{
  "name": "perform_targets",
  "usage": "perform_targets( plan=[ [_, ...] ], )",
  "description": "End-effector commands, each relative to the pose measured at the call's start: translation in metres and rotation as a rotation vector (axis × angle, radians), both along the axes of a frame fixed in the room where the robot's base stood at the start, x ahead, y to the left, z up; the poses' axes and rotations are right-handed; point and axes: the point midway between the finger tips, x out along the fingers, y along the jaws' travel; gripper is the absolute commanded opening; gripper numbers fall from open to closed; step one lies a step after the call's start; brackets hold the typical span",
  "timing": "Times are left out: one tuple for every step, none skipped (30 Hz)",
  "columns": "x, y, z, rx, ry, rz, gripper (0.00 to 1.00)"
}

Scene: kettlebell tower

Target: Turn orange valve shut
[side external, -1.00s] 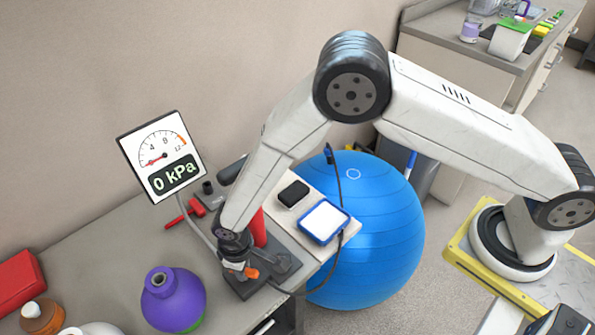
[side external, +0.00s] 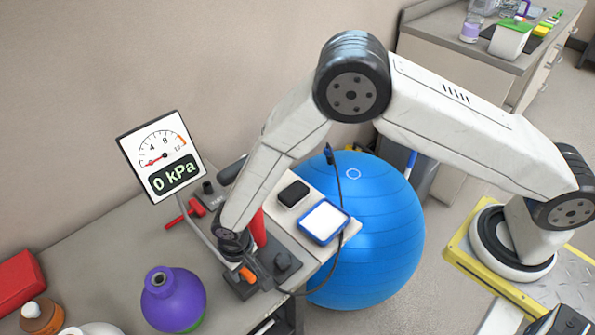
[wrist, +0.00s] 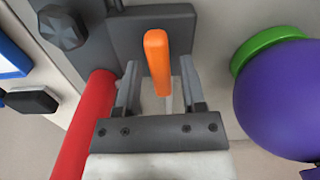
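The orange valve (wrist: 157,62) is a slim lever over a dark grey block in the wrist view. It also shows in the side view (side external: 247,275), just below the end of my arm. My gripper (wrist: 157,82) is open, with one grey finger on each side of the lever and a visible gap on both sides. In the side view my gripper (side external: 236,250) is mostly hidden by my wrist. The lever's lower part is hard to make out. The gauge panel (side external: 162,158) reads 0 kPa.
A red cylinder (wrist: 85,125) stands close left of my gripper, near a dark knob (wrist: 62,28). A purple round vessel (wrist: 290,100) is at the right. A blue-framed tablet (side external: 323,221) and black box (side external: 293,193) lie on the bench. A blue ball (side external: 380,230) is beside it.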

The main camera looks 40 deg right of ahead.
Motion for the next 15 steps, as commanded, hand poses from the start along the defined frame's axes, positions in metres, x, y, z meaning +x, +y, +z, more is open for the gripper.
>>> perform_targets(
  plan=[
    [0.0, 0.0, 0.0, 0.0, 0.0, 0.001, 0.52],
    [0.0, 0.0, 0.0, 0.0, 0.0, 0.001, 0.52],
    [0.0, 0.0, 0.0, 0.0, 0.0, 0.001, 0.52],
    [0.0, 0.0, 0.0, 0.0, 0.0, 0.001, 0.52],
    [0.0, 0.0, 0.0, 0.0, 0.0, 0.002, 0.52],
    [0.0, 0.0, 0.001, 0.0, 0.0, 0.002, 0.52],
    [0.0, 0.0, 0.002, 0.0, 0.0, 0.002, 0.52],
    [0.0, 0.0, 0.003, 0.0, 0.0, 0.002, 0.52],
    [0.0, 0.0, 0.006, 0.001, -0.001, 0.002, 0.52],
    [0.0, 0.0, 0.008, 0.001, -0.001, 0.002, 0.52],
    [0.0, 0.0, 0.01, 0.001, -0.001, 0.003, 0.52],
    [0.0, 0.0, 0.013, 0.0, -0.001, 0.003, 0.52],
    [0.0, 0.0, 0.015, 0.0, 0.0, 0.003, 0.52],
    [0.0, 0.0, 0.018, 0.0, 0.0, 0.003, 0.52],
    [0.0, 0.0, 0.022, 0.001, -0.001, 0.003, 0.52]
  ],
)
